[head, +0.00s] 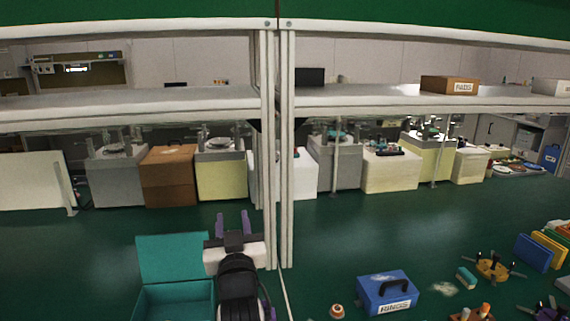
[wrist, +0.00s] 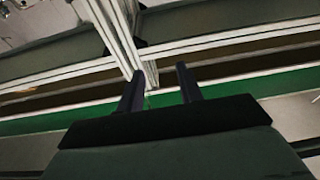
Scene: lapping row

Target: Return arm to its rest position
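My gripper (head: 233,222) shows in the head view at the lower middle, above the green bench and just left of the white posts. Its two purple fingers point away from me and stand apart with nothing between them. In the wrist view my gripper (wrist: 160,88) also shows two dark, spread fingers with an empty gap. A white post (wrist: 115,35) appears beyond the left finger in that view. Part of my arm hides the right side of the open teal box.
The teal box (head: 168,258) lies left of my gripper. White posts (head: 288,150) rise just to its right and carry a shelf (head: 370,98). A blue case (head: 387,292) and an orange-brown ring (head: 337,311) lie to the right.

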